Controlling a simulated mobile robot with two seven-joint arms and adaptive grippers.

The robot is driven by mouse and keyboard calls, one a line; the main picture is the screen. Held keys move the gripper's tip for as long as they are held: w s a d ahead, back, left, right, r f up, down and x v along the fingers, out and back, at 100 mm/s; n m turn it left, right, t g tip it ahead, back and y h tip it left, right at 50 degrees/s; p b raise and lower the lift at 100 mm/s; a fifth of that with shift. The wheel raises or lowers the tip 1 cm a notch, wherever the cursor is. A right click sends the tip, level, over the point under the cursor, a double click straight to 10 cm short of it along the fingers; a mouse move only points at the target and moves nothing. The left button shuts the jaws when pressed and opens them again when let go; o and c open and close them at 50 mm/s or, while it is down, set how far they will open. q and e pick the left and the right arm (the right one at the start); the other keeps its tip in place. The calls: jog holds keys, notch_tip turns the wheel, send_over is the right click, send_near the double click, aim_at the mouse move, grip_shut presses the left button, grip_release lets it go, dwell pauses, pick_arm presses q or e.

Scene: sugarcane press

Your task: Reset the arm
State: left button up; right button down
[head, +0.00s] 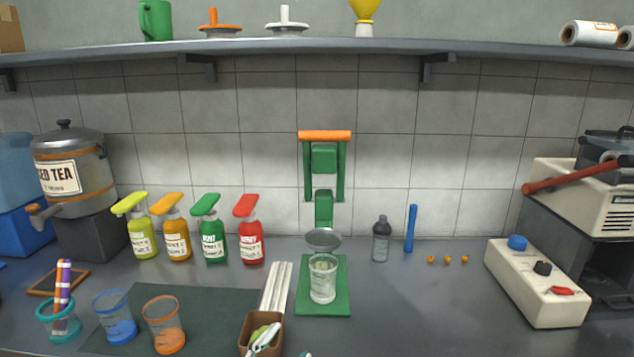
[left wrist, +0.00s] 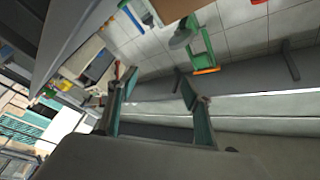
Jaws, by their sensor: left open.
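My left gripper (left wrist: 156,82) shows in the left wrist view with its two teal-edged fingers spread apart and nothing between them. In the head view only a tiny teal tip (head: 305,354) shows at the bottom edge, and I cannot tell for sure that it is this gripper. The green press (head: 323,208) with its orange handle bar (head: 325,136) stands at the middle back of the counter. A clear cup (head: 322,280) stands on its green base. The press also shows tilted in the left wrist view (left wrist: 200,45), beyond the fingers. My right gripper is in neither view.
Several pump bottles (head: 212,237) stand at the back left, beside a tea dispenser (head: 75,170). Pale sticks (head: 276,287) and a brown bin (head: 250,330) lie left of the press. A switch box (head: 535,285) is at right.

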pick_arm(q)
jog(key=s+a+f+n+g+y, duration=0.2)
jog(key=s+f, duration=0.4)
jog(key=f, duration=0.3)
jog(key=s+a+f+n+g+y, duration=0.2)
jog(key=s+a+f+n, duration=0.3)
jog(key=f, duration=0.5)
jog(key=s+a+f+n+g+y, duration=0.3)
jog(key=s+a+f, duration=0.4)
jog(key=f, duration=0.3)
jog(key=shift+s+n+y, duration=0.5)
jog(key=shift+s+n, duration=0.2)
